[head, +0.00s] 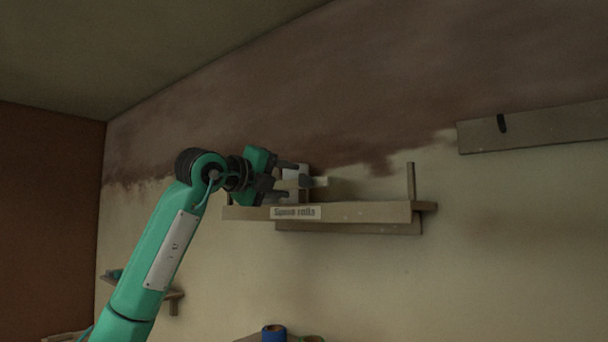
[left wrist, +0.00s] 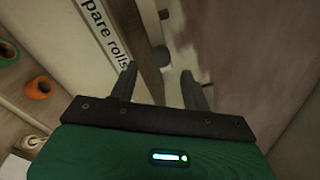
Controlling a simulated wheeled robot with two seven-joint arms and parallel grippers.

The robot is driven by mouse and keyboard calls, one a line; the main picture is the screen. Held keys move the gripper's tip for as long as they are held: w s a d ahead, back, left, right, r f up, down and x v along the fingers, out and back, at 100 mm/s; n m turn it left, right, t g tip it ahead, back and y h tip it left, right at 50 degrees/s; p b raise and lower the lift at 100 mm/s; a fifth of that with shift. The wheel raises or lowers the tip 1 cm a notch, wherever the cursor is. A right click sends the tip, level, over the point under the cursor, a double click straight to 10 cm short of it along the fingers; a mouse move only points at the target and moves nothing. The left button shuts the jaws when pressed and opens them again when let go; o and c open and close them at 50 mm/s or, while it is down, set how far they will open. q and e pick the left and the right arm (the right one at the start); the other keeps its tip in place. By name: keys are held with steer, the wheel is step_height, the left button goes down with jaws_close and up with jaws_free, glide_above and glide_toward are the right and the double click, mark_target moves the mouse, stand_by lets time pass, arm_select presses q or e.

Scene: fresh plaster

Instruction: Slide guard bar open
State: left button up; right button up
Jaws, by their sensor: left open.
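A long pale bar labelled "Spare rolls" (head: 365,212) runs across the front of a wall shelf (head: 350,228) in the head view. I take it for the guard bar. In the left wrist view the labelled bar (left wrist: 118,12) is at the upper left. My left gripper (head: 293,180) is open just above the bar's left part, by a pale grey block. In the left wrist view, the open fingers (left wrist: 159,70) point into the narrow space beside the bar, with a small grey piece beyond them. I cannot tell if they touch anything. My right gripper is not in view.
A thin upright post (head: 411,182) stands at the shelf's right end. A blue roll (head: 273,333) is below. Orange and green rolls (left wrist: 40,88) show in the left wrist view.

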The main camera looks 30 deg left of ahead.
mark_target(302, 182)
arm_select(q)
steer(key=w, duration=0.2)
steer(key=w+p, duration=0.1)
steer(key=w+d+p, duration=0.1)
steer(key=w, duration=0.1)
steer(key=shift+w+r, duration=0.15)
steer(key=shift+w, duration=0.7)
jaws_close()
steer(key=a, duration=0.3)
steer(key=a+p, duration=0.1)
steer(key=a, duration=0.2)
steer(key=a+p, duration=0.1)
steer(key=a, duration=0.2)
steer(key=shift+w, duration=0.3)
steer(key=shift+d, duration=0.1)
